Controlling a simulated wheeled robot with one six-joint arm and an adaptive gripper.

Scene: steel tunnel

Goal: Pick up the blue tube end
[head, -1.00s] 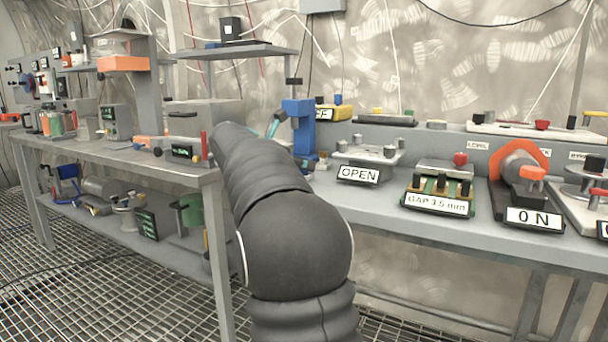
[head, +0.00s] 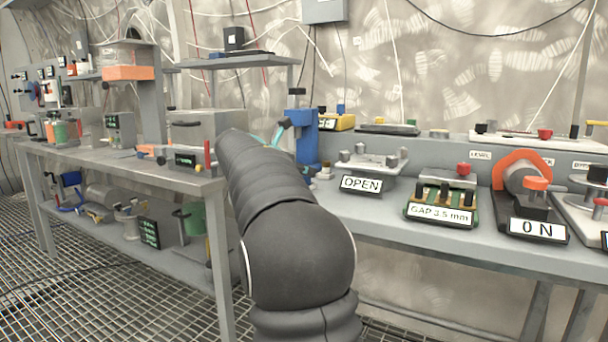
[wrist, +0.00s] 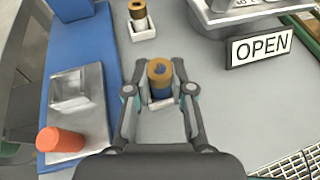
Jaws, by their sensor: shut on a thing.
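In the head view my padded arm hides the tube end and most of the gripper; a teal bit of the gripper (head: 279,133) shows beside the blue stand.
A second brass-topped piece (wrist: 137,9) stands in another white holder (wrist: 143,30) just beyond. A blue fixture (wrist: 62,48) with a metal block and an orange knob (wrist: 47,139) lies left. The device with the OPEN sign (wrist: 262,46) is at right. Bare bench lies between.

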